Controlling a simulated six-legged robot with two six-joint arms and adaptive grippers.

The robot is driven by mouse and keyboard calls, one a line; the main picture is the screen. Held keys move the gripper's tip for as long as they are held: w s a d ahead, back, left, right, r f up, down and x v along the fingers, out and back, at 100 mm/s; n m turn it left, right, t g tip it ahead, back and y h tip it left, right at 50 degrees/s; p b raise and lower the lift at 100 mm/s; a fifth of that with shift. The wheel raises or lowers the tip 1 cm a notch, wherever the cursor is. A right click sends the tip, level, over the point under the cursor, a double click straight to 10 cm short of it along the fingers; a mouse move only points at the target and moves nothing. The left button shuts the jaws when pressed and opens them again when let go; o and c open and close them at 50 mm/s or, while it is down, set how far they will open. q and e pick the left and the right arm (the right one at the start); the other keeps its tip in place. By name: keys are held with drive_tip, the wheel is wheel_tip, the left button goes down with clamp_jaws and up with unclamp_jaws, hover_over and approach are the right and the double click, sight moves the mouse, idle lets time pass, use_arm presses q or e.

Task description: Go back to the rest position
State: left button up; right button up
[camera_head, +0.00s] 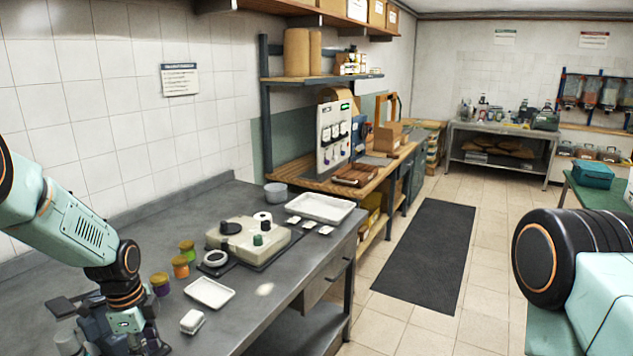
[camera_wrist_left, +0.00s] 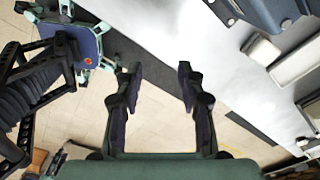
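My left gripper (camera_wrist_left: 160,90) shows in the left wrist view with its two dark fingers spread wide apart and nothing between them. Floor tiles and a pale surface show beyond the fingers. In the head view my left arm comes in from the left, and its wrist hangs low over the near left end of the grey counter (camera_head: 350,238). The fingers are mostly cut off by the lower edge there. My right arm shows only in part at the right edge of the head view. Its gripper is not in view.
A small white tray (camera_head: 210,293), a pale block (camera_head: 216,238) and a larger white tray (camera_head: 320,207) lie farther along. The floor with a dark mat (camera_head: 425,255) is clear.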

use_arm(q)
drive_tip(key=s+d+f+n, duration=0.4)
drive_tip(key=s+f, duration=0.1)
drive_tip(key=s, duration=0.3)
drive_tip(key=s+d+f+n, duration=0.3)
drive_tip(key=s+d+f, duration=0.1)
drive_tip(key=s, duration=0.4)
drive_tip(key=s+d+f+n, duration=0.4)
drive_tip(key=s+f, duration=0.1)
drive_tip(key=s, duration=0.3)
drive_tip(key=s+d+r+n, duration=0.2)
drive_tip(key=s+n, duration=0.3)
drive_tip(key=s, duration=0.7)
wheel_tip(320, 180, down, 20)
drive_tip(key=b, duration=2)
drive_tip(key=shift+w+a+f+y, duration=0.15)
drive_tip(key=shift+w+a+y, duration=0.15)
drive_tip(key=shift+w, duration=0.1)
use_arm(e)
wheel_tip(320, 180, down, 20)
drive_tip(key=shift+s, duration=0.15)
use_arm(q)
drive_tip(key=shift+a, duration=0.1)
